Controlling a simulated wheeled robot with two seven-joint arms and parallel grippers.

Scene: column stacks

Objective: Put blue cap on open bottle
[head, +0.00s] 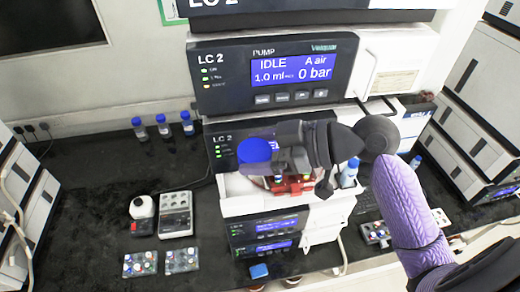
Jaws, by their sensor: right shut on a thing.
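My right gripper (275,155) comes in from the right on a purple-sleeved arm. I cannot make out an open bottle for certain; the gripper and cap hide part of the tray. A bottle with a blue top (350,172) stands at the tray's right side, partly behind my wrist. My left gripper is not in view.
Red items (292,186) lie in the tray below the gripper. Blue-capped bottles (163,127) stand at the back left of the black bench. A small grey device (176,214) and vial racks (182,260) stand nearer. An LC 2 pump unit (275,72) rises above the gripper.

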